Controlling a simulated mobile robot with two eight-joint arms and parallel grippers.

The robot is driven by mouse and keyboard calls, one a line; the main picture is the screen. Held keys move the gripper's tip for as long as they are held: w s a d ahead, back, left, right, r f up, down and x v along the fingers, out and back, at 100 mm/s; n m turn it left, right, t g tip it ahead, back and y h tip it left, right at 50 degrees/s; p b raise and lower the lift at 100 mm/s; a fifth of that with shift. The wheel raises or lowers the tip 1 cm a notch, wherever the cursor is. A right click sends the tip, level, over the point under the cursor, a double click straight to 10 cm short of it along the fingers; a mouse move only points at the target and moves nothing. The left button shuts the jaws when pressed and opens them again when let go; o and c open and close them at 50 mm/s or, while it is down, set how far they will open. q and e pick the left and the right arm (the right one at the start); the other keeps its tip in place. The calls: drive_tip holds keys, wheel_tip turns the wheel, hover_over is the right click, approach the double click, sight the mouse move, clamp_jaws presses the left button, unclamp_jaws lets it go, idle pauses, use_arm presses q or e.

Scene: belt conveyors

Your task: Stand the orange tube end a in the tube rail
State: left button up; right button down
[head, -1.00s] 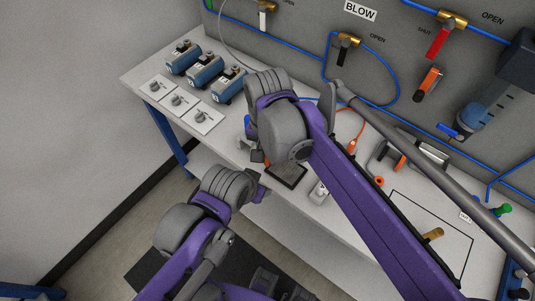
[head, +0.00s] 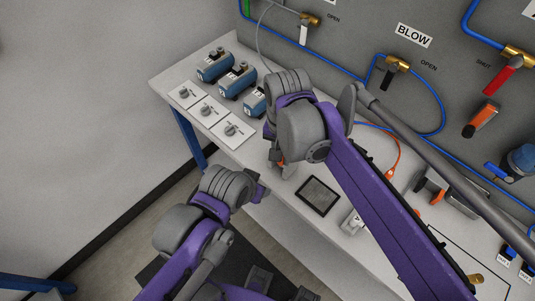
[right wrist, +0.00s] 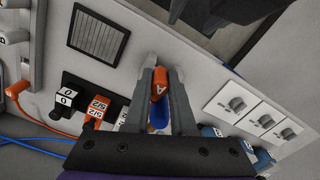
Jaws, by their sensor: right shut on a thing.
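In the right wrist view my right gripper (right wrist: 161,72) is shut on the orange tube (right wrist: 159,84), which carries a white letter A at its end. A blue piece (right wrist: 158,117) shows just below the orange part between the fingers; I cannot tell whether it belongs to the tube. In the head view this gripper (head: 280,160) is mostly hidden by my right forearm, over the bench's front edge, left of the black mesh pad. My left arm's end (head: 257,190) is in front of the bench; its fingers are not clear. I cannot make out the tube rail.
The mesh pad (head: 318,195) lies on the white bench. Blue cylinder units (head: 237,80) and knob plates (head: 207,109) stand at the left. Orange and black labelled blocks (right wrist: 97,112) lie beside the gripper. The panel with valves and blue hoses (head: 440,100) rises behind.

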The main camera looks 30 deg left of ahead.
drive_tip(key=shift+w+d+f+m+b, duration=0.3)
drive_tip(key=shift+w+d+f, duration=0.6)
drive_tip(key=shift+d, duration=3.4)
drive_tip(key=shift+w+d+f+m+b, duration=0.1)
drive_tip(key=shift+w+d+f+m, duration=0.75)
drive_tip(key=shift+d, duration=3.4)
drive_tip(key=shift+w+d+f+n+b, duration=0.3)
drive_tip(key=shift+w+d, duration=1.1)
drive_tip(key=shift+d, duration=2.9)
drive_tip(key=shift+f+m, duration=0.1)
drive_tip(key=shift+m, duration=0.15)
drive_tip(key=shift+f+b, duration=0.5)
drive_tip(key=shift+f, duration=0.6)
drive_tip(key=shift+c, duration=1.4)
unclamp_jaws()
